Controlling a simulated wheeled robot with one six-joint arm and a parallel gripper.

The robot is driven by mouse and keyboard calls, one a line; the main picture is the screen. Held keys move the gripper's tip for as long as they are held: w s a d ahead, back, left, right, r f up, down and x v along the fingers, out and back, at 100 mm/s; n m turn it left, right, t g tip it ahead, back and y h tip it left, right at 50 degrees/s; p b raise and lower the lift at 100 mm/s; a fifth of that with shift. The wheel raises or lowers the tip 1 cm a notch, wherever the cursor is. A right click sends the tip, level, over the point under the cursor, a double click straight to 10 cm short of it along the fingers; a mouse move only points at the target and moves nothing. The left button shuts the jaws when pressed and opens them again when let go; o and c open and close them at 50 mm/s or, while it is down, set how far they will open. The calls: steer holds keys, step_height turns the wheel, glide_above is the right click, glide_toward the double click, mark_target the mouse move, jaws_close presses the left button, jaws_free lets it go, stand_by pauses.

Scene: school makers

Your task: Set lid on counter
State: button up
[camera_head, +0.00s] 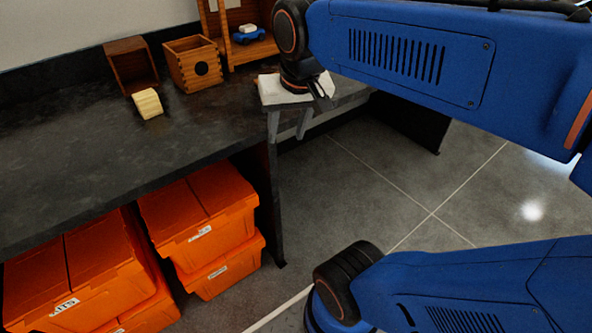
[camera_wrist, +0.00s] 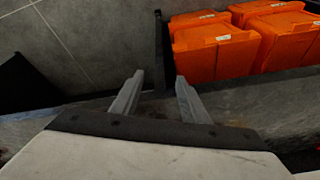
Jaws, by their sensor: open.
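The dark counter (camera_head: 70,155) runs along the wall in the head view, and a strip of it shows in the wrist view (camera_wrist: 255,108). A small pale wooden piece (camera_head: 148,103) lies on it in front of two wooden boxes; I cannot tell whether it is the lid. No other lid is clear in either view. My gripper (camera_head: 288,137) is at the counter's right end, well to the right of the pale piece. Its two grey fingers point down, apart, with nothing between them. They also show in the wrist view (camera_wrist: 160,76).
An open wooden box (camera_head: 131,65) and a box with a round hole (camera_head: 194,64) stand at the back. A wooden shelf unit holds a blue toy car (camera_head: 248,34). Orange bins (camera_head: 200,210) sit under the counter. The counter's left part is clear.

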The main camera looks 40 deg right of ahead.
steer(key=s+a+f+n+t, duration=0.1)
steer(key=s+f+n, duration=0.2)
steer(key=s+f, duration=0.3)
steer(key=shift+a+f+n, duration=0.4)
steer(key=shift+f, duration=0.05)
